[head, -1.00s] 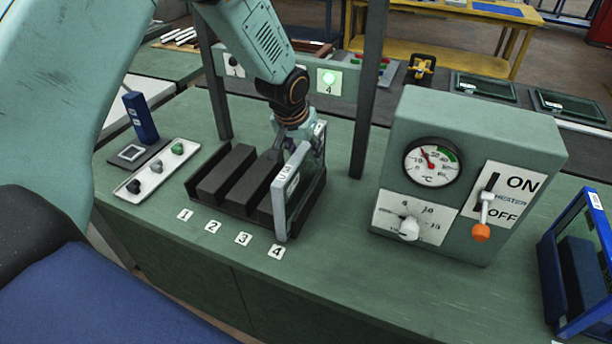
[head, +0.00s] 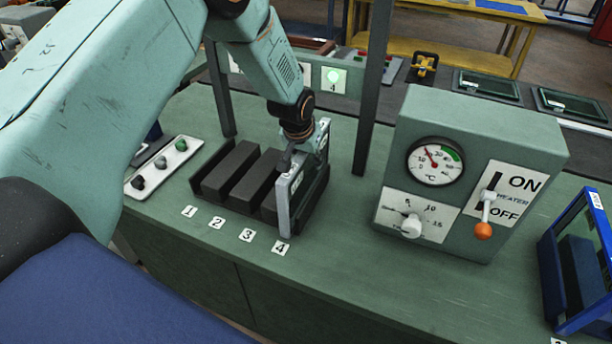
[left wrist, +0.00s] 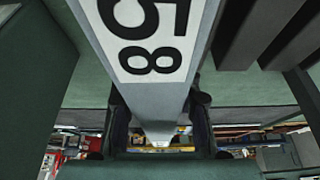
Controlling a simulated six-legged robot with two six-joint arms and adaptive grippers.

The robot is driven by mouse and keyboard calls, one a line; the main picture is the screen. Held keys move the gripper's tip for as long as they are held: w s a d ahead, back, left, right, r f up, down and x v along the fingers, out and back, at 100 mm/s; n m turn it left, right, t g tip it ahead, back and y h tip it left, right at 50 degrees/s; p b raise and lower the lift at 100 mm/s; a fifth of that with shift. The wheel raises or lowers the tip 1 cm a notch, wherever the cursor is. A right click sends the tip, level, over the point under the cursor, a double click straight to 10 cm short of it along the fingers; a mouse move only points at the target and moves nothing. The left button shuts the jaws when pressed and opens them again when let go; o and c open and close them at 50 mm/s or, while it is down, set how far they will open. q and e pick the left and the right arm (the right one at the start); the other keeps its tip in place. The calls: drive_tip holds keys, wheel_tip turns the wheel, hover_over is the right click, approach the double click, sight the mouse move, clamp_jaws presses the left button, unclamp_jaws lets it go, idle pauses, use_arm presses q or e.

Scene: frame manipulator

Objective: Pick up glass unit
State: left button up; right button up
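The glass unit (head: 287,205) is a grey-framed upright panel standing in the dark rack (head: 222,193), in the slot at label 4 (head: 281,247). Its frame edge with large black digits (left wrist: 150,35) fills the upper middle of the left wrist view. My left gripper (head: 295,160) is at the unit's upper part, reaching down from above. In the left wrist view its dark fingers (left wrist: 160,128) stand on either side of the frame edge, seemingly with small gaps, so it looks open around it. The fingertips are mostly hidden in the head view. My right gripper is not in view.
A heater box (head: 470,170) with gauge and switch stands right of the rack. A blue-framed fixture (head: 580,265) is at far right. A button panel (head: 163,167) lies left.

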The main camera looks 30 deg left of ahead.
use_arm(q)
drive_tip(key=shift+d+r, duration=0.1)
drive_tip(key=shift+d, duration=0.05)
drive_tip(key=shift+c, duration=1.4)
clamp_jaws()
